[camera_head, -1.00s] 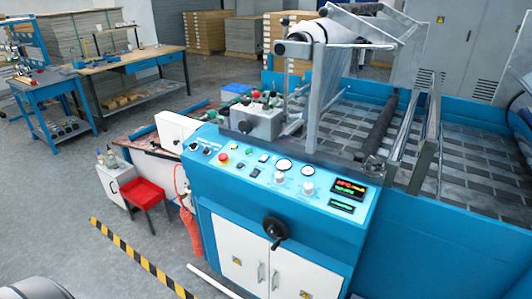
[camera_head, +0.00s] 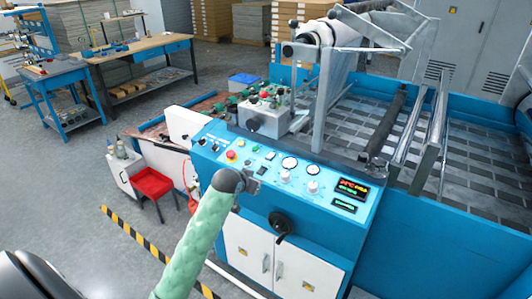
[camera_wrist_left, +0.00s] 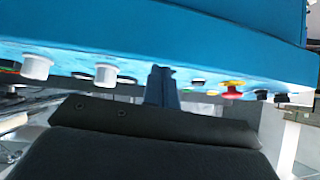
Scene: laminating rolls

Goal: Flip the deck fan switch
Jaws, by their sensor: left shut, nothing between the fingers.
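The blue control panel (camera_head: 325,200) of the machine carries several small dark switches (camera_head: 202,142) near its left end and others near its middle (camera_head: 271,156). No label is readable, so I cannot tell which is the deck fan switch. My left gripper (camera_head: 252,186) is at the end of the green arm, over the panel's front middle part, and hides some of the panel. In the left wrist view its closed fingers (camera_wrist_left: 160,86) are empty, with the panel upside down behind them. Contact cannot be told. My right gripper is in no view.
Near the gripper are a red stop button (camera_head: 231,155), white knobs (camera_head: 313,187), round gauges (camera_head: 289,163) and a lit display (camera_head: 352,188). A black handwheel (camera_head: 280,224) juts from the front. A red stool (camera_head: 152,184) stands left of the machine.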

